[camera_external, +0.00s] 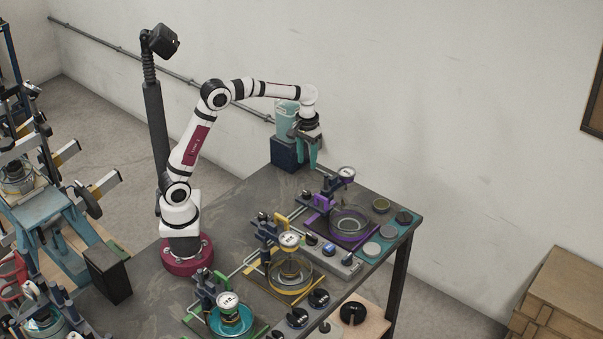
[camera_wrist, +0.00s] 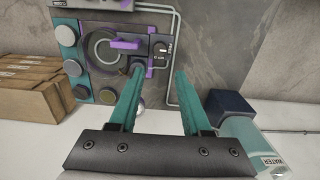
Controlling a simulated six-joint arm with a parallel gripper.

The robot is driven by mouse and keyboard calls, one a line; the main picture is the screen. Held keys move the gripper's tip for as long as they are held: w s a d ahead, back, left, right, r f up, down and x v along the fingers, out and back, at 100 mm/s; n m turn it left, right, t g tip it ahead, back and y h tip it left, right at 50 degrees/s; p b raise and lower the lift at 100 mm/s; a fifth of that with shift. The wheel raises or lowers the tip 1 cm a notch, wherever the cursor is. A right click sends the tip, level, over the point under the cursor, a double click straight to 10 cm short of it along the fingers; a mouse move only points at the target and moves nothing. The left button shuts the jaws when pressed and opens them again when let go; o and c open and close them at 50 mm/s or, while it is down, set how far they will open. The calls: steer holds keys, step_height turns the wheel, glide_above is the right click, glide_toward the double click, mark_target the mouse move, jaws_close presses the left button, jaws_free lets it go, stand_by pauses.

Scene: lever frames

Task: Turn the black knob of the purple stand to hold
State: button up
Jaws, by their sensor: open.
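The purple stand (camera_external: 322,202) is at the far end of the bench, with a round dish and a gauge on it. A small dark part that looks like its black knob (camera_external: 307,195) sits on its left side.
A dark blue block (camera_external: 287,153) with a teal container stands at the bench's back corner, close to my gripper. A yellow stand (camera_external: 268,230) and a green stand (camera_external: 207,288) are nearer the camera. Several round discs (camera_external: 381,205) lie right of the purple stand.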

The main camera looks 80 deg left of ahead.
mark_target(307, 192)
step_height(307, 192, down, 12)
steer(key=shift+f, duration=0.25)
steer(key=shift+c, duration=0.2)
jaws_close()
